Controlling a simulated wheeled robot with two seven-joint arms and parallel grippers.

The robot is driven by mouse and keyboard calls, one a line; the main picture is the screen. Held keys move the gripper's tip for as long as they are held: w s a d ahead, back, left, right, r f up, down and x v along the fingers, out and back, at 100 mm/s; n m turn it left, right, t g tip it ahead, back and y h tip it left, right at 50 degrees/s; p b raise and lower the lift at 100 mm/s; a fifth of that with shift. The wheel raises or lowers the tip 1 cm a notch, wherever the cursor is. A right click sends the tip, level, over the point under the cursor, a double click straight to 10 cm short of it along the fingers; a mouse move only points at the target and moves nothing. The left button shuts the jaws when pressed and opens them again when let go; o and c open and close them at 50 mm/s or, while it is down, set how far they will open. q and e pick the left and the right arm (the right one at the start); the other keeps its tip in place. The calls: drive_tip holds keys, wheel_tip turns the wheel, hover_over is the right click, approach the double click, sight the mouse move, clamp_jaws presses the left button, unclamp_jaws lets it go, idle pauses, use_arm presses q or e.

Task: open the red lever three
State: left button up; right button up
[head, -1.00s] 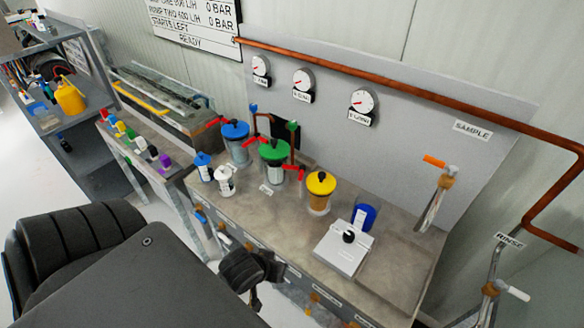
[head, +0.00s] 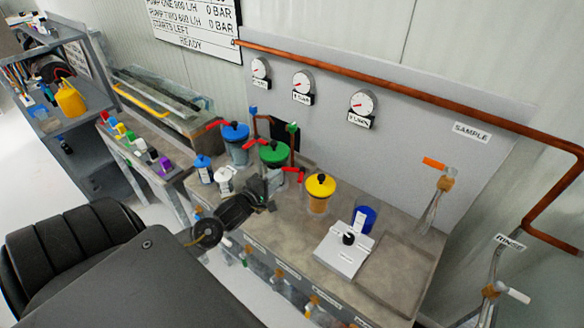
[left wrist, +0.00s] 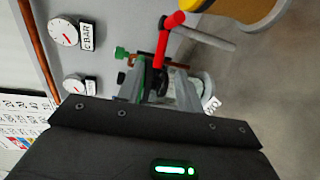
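The third red lever (head: 292,172) is at the yellow-lidded pump (head: 320,188), on its left side. In the left wrist view the red lever (left wrist: 167,42) is a bent bar, its lower end lying between my fingers as seen from the camera. My left gripper (head: 272,182) is over the bench in front of the green-lidded pump (head: 273,152), just left of the lever. In the left wrist view the gripper's (left wrist: 160,80) fingers look apart; I cannot tell whether they touch the lever. My right gripper is not in view.
A blue-lidded pump (head: 235,133) stands farther left. White and blue bottles stand close to my left arm. A white control box (head: 342,246) and a blue cup (head: 363,219) are to the right. Gauges (head: 361,102) and a copper pipe (head: 400,82) are on the back panel.

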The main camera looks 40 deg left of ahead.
sight(288, 170)
use_arm(q)
drive_tip(key=w, duration=0.3)
drive_tip(key=w+f+p, duration=0.1)
drive_tip(key=w, duration=0.2)
drive_tip(key=w+p, duration=0.1)
drive_tip(key=w, duration=0.2)
drive_tip(key=shift+a+f, duration=0.3)
drive_tip(key=shift+a, duration=0.1)
drive_tip(key=shift+w+f, duration=0.2)
drive_tip(key=shift+w, duration=0.5)
drive_tip(key=shift+c, duration=0.4)
clamp_jaws()
